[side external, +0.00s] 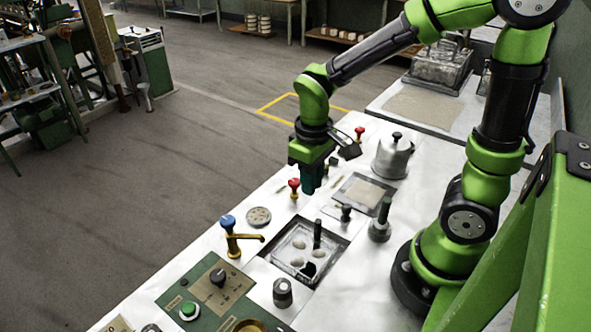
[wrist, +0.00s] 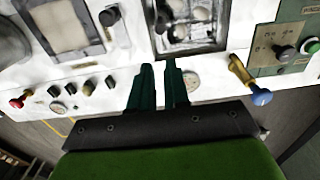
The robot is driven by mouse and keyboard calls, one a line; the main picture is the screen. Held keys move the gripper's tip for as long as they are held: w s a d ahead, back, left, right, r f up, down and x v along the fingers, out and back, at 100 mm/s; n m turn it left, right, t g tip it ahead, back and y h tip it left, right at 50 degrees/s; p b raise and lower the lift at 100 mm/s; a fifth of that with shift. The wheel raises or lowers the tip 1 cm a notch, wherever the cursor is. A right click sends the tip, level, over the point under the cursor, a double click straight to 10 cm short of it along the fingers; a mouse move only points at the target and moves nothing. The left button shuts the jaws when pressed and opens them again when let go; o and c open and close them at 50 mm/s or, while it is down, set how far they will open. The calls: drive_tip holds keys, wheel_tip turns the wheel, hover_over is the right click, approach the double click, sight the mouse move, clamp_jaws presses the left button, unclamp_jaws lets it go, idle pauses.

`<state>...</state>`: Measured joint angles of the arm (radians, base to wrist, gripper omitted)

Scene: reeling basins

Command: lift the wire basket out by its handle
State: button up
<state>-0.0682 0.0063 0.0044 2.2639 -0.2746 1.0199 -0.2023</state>
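The basin (side external: 272,257) is a square, dark-edged opening in the white counter, with several pale oval cocoons inside. A dark upright handle (side external: 317,236) stands at its back side; I take it for the basket's handle. The basket's wires are too fine to make out. In the wrist view the basin (wrist: 222,42) is cut off by the top edge. My gripper (side external: 310,190) hangs above the counter, behind the basin and clear of the handle. In the wrist view my gripper (wrist: 159,66) has its two dark green fingers apart, with nothing between them.
A blue-topped brass tap (side external: 231,236) stands left of the basin. A red-knobbed valve (side external: 294,187), a dark post (side external: 381,219) and a lidded metal pot (side external: 393,156) stand around it. A green control panel (side external: 213,291) is at the front. A second basin (side external: 362,192) lies behind.

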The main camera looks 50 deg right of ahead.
sight(310, 227)
wheel_tip(310, 227, down, 15)
drive_tip(key=shift+r, duration=0.15)
idle(0.4)
clamp_jaws()
drive_tip(key=shift+r, duration=0.2)
wheel_tip(310, 227, up, 11)
drive_tip(key=shift+f, duration=0.15)
idle(2.0)
idle(1.1)
